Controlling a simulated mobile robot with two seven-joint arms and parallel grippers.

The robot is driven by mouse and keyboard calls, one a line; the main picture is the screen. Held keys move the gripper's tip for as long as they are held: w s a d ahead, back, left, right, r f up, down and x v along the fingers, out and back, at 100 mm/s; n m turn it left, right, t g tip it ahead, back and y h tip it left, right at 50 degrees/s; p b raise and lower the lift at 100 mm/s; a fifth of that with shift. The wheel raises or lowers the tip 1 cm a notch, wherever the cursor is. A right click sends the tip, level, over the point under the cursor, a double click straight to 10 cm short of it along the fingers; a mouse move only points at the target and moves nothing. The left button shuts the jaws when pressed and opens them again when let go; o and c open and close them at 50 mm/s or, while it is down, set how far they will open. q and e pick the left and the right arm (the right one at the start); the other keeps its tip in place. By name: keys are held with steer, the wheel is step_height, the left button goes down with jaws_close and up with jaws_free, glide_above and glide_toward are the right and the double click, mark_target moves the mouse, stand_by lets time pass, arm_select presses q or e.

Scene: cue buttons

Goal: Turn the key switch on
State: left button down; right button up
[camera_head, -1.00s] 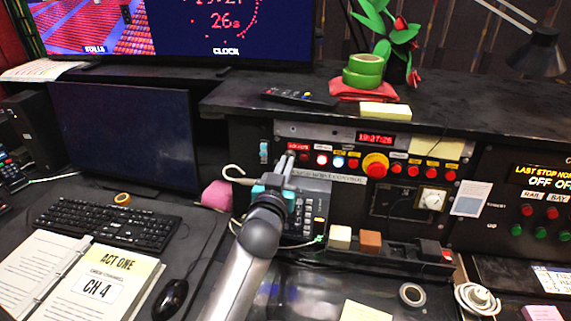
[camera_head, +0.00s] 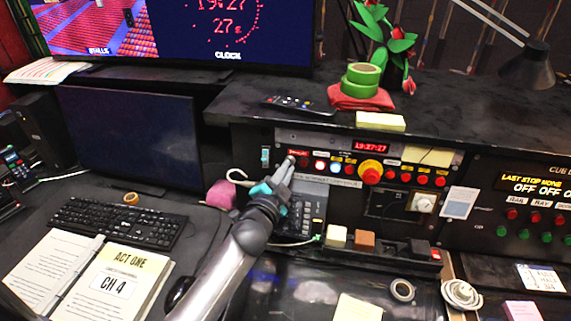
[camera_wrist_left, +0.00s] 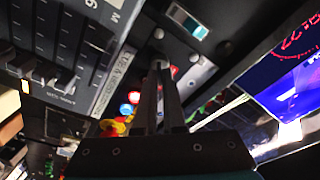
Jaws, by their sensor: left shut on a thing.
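My left gripper (camera_head: 290,162) reaches up to the upper left of the black control panel (camera_head: 320,140). Its fingers are close together at the panel face, below a small red label. In the left wrist view, the grey fingertips (camera_wrist_left: 160,66) meet at the panel. I take the small thing between them to be the key of the key switch. The key and its switch are almost wholly hidden by the fingers, so I cannot tell which way the key points. My right gripper is not in view.
A teal rocker switch (camera_head: 265,157) sits just left of the fingers. Lit buttons (camera_head: 320,166) and a large yellow-red knob (camera_head: 370,172) lie to the right. A pink object (camera_head: 220,195) and a dark monitor (camera_head: 127,138) stand left.

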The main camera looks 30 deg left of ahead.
arm_select(q)
steer(key=m+p, duration=0.1)
steer(key=m, duration=0.2)
steer(key=m+p, duration=0.1)
steer(key=shift+r+m+h+p, duration=0.25)
steer(key=shift+m+h+p, duration=0.05)
steer(key=shift+m, duration=0.1)
steer(key=shift+f+m+g+p, duration=0.1)
steer(key=shift+m+g+p, duration=0.3)
steer(key=shift+m+p, duration=0.8)
steer(key=shift+m, duration=0.5)
steer(key=c, duration=1)
jaws_free()
steer(key=shift+f, duration=0.1)
steer(key=s+d+r+b, duration=0.1)
steer(key=s+r, duration=0.1)
steer(key=s, duration=1.3)
steer(key=shift+d+r+b, duration=0.15)
steer(key=shift+d+b, duration=0.1)
steer(key=shift+b, duration=0.15)
